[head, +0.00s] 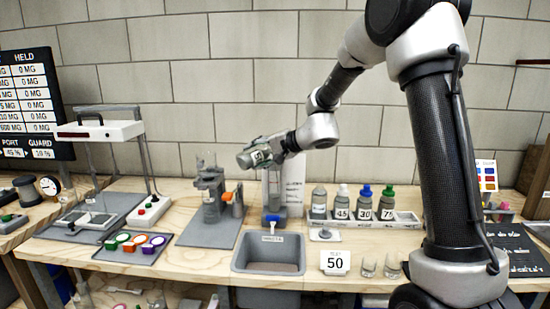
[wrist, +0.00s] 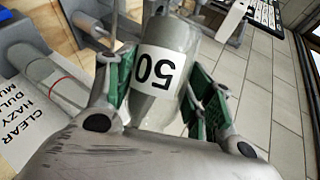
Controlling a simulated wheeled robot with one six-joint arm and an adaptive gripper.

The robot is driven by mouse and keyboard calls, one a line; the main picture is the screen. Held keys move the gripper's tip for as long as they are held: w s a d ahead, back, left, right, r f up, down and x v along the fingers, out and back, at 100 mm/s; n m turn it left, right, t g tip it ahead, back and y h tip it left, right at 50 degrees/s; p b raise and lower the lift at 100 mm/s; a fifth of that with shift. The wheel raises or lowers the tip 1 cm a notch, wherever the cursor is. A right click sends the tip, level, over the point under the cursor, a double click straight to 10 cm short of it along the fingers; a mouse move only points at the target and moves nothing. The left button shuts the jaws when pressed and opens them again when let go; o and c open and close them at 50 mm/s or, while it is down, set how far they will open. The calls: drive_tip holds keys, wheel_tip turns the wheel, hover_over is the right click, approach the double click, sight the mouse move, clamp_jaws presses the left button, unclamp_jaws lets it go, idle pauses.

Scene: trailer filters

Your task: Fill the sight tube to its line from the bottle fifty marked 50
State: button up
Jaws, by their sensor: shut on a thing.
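My gripper (head: 270,150) is shut on the grey bottle marked 50 (head: 246,158), up in the air. The bottle lies tilted, close to level, pointing left in the head view. In the wrist view, the fingers (wrist: 160,85) grip both sides of the bottle (wrist: 182,52), its 50 label upside down. The sight tube (head: 273,186) stands upright below the gripper, on a blue fitting. The wrist view shows the tube (wrist: 52,78) with a red line, beside the bottle and apart from it. I cannot tell the tube's level or see any stream.
A grey sink tub (head: 268,283) is in front of the tube. A rack (head: 405,218) with several bottles marked 45, 30 and 75 stands right. A clamp stand (head: 209,195) is close on the left. Two small glasses (head: 380,266) and a 50 card (head: 335,262) sit at the front edge.

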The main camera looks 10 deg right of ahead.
drive_tip(key=shift+w+d+r+m, duration=0.15)
drive_tip(key=shift+d+r+m, duration=0.1)
drive_tip(key=shift+m, duration=0.05)
idle(0.6)
drive_tip(key=shift+r+m+y+b, duration=0.3)
drive_tip(key=shift+r+y+b, duration=0.05)
drive_tip(key=shift+y+b, duration=0.15)
idle(1.3)
